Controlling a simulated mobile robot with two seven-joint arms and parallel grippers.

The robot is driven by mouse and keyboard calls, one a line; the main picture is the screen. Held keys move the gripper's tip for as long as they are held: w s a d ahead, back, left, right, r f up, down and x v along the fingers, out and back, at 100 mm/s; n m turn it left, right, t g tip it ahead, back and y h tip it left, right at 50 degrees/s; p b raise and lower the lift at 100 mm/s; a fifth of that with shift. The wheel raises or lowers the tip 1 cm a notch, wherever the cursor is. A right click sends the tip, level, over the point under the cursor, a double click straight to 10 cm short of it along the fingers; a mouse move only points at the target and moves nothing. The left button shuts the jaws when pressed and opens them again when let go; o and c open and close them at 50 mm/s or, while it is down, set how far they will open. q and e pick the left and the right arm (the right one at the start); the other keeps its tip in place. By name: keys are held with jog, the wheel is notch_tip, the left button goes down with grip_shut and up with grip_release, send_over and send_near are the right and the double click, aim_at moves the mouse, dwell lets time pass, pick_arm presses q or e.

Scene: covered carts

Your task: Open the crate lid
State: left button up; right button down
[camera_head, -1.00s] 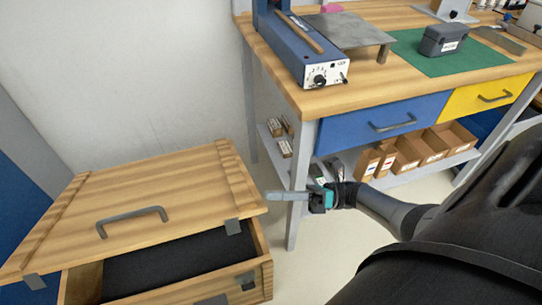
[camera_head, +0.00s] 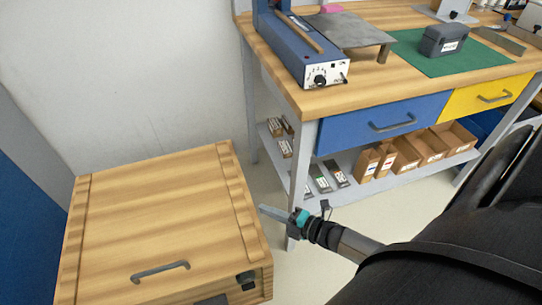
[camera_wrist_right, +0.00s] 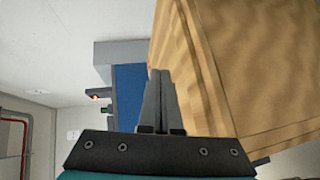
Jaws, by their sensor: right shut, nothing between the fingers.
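The wooden crate (camera_head: 262,285) stands on the floor at the lower left of the head view. Its lid (camera_head: 160,215) lies down over the crate and hides the inside. A grey handle (camera_head: 160,271) sits near the lid's front edge, and a dark latch (camera_head: 245,278) is at the front right corner. My right gripper (camera_head: 264,209) is shut and empty, just right of the crate's right edge. In the right wrist view, its fingers (camera_wrist_right: 160,80) are together beside a wooden face (camera_wrist_right: 250,70); I cannot tell whether they touch it. My left gripper is out of view.
A wooden workbench (camera_head: 380,80) with a blue drawer (camera_head: 383,122) and a yellow drawer (camera_head: 487,96) stands at the right. Its lower shelf (camera_head: 400,180) holds cardboard boxes. The bench's front leg is close to my right gripper. A bare wall stands behind the crate.

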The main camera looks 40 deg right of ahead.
jog(key=shift+s+d+f+m+g+h, duration=0.1)
jog(key=shift+s+f+m+g+h, duration=0.1)
jog(key=shift+f+m+h, duration=0.35)
jog(key=shift+s+f+m+g+h, duration=0.2)
jog(key=shift+f+m+h, duration=0.05)
jog(key=shift+f+m, duration=0.55)
